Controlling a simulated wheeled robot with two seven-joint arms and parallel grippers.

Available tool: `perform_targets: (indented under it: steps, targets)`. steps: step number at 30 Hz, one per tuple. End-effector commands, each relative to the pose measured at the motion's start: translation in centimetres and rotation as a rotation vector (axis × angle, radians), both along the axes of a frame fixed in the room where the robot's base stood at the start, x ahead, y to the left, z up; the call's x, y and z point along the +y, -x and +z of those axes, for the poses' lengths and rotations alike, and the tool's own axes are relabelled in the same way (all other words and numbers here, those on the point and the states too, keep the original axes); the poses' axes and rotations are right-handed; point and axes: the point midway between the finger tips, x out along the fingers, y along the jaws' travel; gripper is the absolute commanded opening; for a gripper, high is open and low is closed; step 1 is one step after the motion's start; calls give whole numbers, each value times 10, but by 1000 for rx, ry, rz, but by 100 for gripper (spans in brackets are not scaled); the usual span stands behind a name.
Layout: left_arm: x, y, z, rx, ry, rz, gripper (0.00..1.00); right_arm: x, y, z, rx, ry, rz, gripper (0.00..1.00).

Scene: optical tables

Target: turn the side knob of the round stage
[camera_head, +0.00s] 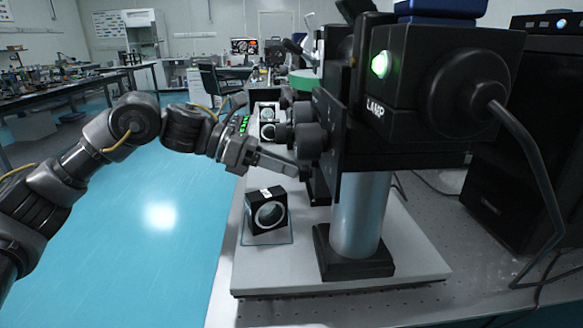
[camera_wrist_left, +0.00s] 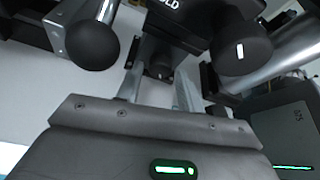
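The black instrument with the round knobs stands on a grey post (camera_head: 360,215) at the centre right. Several dark knobs (camera_head: 309,141) stick out of its left side. I cannot make out a round stage clearly. My left gripper (camera_head: 296,168) reaches in from the left, just below these knobs. In the left wrist view its two fingers (camera_wrist_left: 157,85) are apart, and a small dark knob (camera_wrist_left: 160,66) shows between their tips. Touch cannot be told. Larger dark knobs (camera_wrist_left: 92,45) and (camera_wrist_left: 241,48) show on either side. My right gripper is out of view.
A black lamp housing (camera_head: 440,85) with a green light is at the upper right. A framed round optic (camera_head: 268,212) stands on the pale base plate (camera_head: 300,268) below the gripper. A black box (camera_head: 530,150) and cables are at the right. Blue floor (camera_head: 150,250) is clear at left.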

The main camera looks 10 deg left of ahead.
Motion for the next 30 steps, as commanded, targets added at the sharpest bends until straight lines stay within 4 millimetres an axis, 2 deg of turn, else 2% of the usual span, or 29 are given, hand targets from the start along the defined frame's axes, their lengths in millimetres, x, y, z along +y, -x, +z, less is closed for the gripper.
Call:
perform_targets:
  steps: [6,12,18,26,30]
  targets:
    - [43,3,18,-2,1,4,38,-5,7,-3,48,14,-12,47]
    - [70,6,29,-1,1,3,38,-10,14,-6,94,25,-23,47]
    - [80,8,32,-1,0,1,38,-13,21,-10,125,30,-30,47]
    - [81,8,32,-1,1,1,38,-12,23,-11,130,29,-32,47]
    - [80,-3,30,16,27,52,38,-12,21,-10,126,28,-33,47]
